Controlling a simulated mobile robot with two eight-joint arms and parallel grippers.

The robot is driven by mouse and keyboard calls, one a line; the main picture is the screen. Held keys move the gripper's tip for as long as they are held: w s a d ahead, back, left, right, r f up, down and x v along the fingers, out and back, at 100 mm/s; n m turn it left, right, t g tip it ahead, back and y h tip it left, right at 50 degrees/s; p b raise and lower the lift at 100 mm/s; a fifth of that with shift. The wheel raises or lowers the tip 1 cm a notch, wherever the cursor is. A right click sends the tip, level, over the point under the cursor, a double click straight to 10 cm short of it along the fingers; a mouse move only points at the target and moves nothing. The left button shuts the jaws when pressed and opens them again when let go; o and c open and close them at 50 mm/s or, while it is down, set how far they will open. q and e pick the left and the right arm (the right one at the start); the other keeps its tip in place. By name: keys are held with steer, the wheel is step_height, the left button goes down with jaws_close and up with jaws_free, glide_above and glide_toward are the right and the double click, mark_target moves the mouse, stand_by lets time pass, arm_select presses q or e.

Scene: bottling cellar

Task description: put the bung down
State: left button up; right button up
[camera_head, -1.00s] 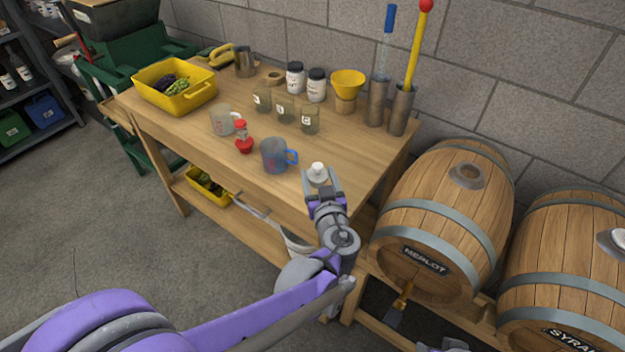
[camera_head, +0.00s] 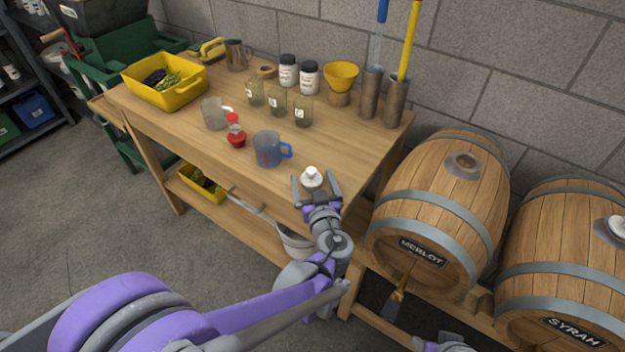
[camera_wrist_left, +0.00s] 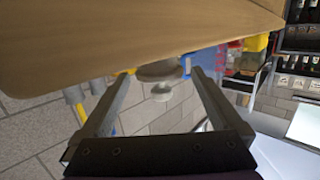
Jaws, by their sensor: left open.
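The white bung (camera_head: 312,179) stands upright on the bench top (camera_head: 225,165), near its front right corner. My left gripper (camera_head: 315,178) is open, with one finger on each side of the bung and a gap showing. In the left wrist view the bung (camera_wrist_left: 160,72) shows pale grey between the spread fingers, under the tilted bench top. The underside of the bung is hidden. A small part of what looks like my right gripper (camera_head: 446,343) shows at the bottom edge; its fingers cannot be made out.
A blue-handled jug (camera_head: 267,149) stands left of the bung, with a red-based item (camera_head: 236,137) beyond. Jars, a yellow funnel (camera_head: 341,76) and a yellow tub (camera_head: 165,85) stand farther back. The Merlot barrel (camera_head: 440,210) is close on the right.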

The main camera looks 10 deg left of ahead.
arm_select(q)
steer(key=shift+r, duration=0.1)
steer(key=shift+s+d+r, duration=0.1)
steer(key=shift+s+r, duration=0.05)
steer(key=shift+s, duration=0.05)
steer(key=p+v, duration=0.1)
steer(key=v, duration=1.1)
steer(key=s+a+f+m+g+h, duration=0.1)
steer(key=s+a+f+g, duration=0.3)
steer(key=a, duration=0.2)
steer(key=s+a+f+m+g, duration=0.1)
steer(key=s+a+f+g, duration=0.2)
steer(key=s+a, duration=0.15)
steer(key=s+d+f+m+g+h, duration=0.1)
steer(key=s+f+m+g+h, duration=0.1)
steer(key=s+h, duration=0.3)
steer(key=shift+s+d+m+g+h, duration=0.25)
steer(key=shift+s+m+g+h, duration=0.2)
steer(key=shift+s, duration=1.85)
